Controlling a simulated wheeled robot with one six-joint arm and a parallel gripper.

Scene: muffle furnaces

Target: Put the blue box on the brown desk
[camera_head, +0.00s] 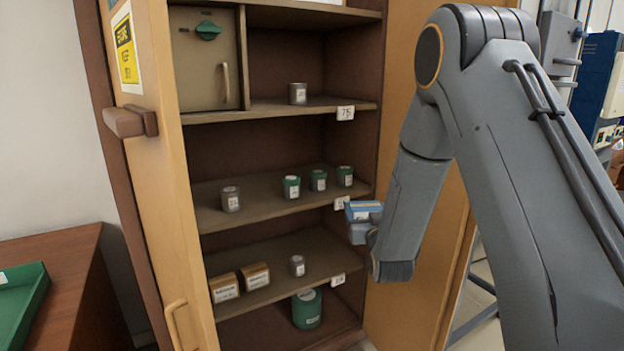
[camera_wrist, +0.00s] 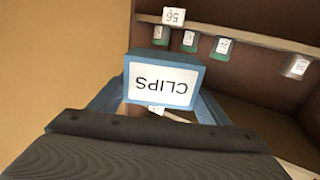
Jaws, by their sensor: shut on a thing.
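The blue box (camera_wrist: 137,70) has a white label reading CLIPS, upside down in the wrist view. It also shows in the head view (camera_head: 362,206), in front of the cabinet's right side and partly hidden by my arm. My gripper (camera_wrist: 155,108) is shut on the blue box, with a blue finger on each side of it. In the head view my gripper (camera_head: 360,232) is mostly hidden. The brown desk (camera_head: 75,290) stands at the lower left, apart from the box. A green tray (camera_head: 22,305) lies on it.
An open cabinet (camera_head: 280,120) holds several small tins, two brown boxes (camera_head: 240,282) and a green canister (camera_head: 307,309). Its open left door (camera_head: 170,190) stands between the desk and the shelves. Part of the desk beside the tray is bare.

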